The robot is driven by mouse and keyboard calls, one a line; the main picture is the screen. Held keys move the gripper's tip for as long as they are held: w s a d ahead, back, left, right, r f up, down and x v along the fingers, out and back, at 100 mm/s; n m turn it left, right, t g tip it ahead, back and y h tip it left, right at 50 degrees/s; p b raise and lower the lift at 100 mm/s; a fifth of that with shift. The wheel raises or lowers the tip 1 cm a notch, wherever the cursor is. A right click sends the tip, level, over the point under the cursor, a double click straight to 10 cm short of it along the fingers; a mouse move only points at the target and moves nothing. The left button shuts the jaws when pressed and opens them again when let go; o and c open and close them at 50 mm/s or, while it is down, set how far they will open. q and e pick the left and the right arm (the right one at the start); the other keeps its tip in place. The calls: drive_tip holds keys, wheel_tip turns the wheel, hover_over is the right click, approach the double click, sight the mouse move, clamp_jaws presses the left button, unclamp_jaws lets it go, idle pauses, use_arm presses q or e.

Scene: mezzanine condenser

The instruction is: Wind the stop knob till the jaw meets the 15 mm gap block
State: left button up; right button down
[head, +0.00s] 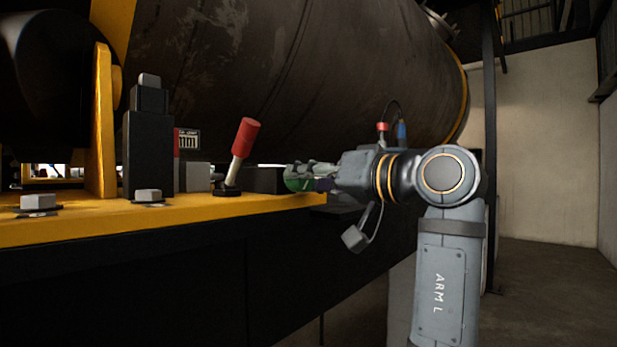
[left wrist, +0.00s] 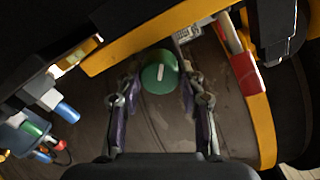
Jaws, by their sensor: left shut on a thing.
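The green stop knob (left wrist: 160,77) has a white mark across its face and sits between my left gripper's two fingers in the left wrist view. In the head view a bit of the green knob (head: 297,184) shows at the end of the yellow-edged bench. My left gripper (head: 312,174) is shut on it, a finger at each side. A small light grey block (head: 195,177) stands left of the red-handled lever; I cannot tell if it is the gap block. A low dark block (head: 264,180) lies between lever and knob. I cannot make out the jaw or its gap. My right gripper is not in view.
The lever with a red handle (head: 246,137) leans up close to the left of the knob. Black stepped posts (head: 148,140) and a yellow bracket (head: 104,120) stand farther left. A large dark drum (head: 330,70) fills the back. The floor at right (head: 550,265) is clear.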

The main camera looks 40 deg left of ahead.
use_arm(q)
drive_tip(key=o, duration=1.2)
wheel_tip(320, 180, up, 10)
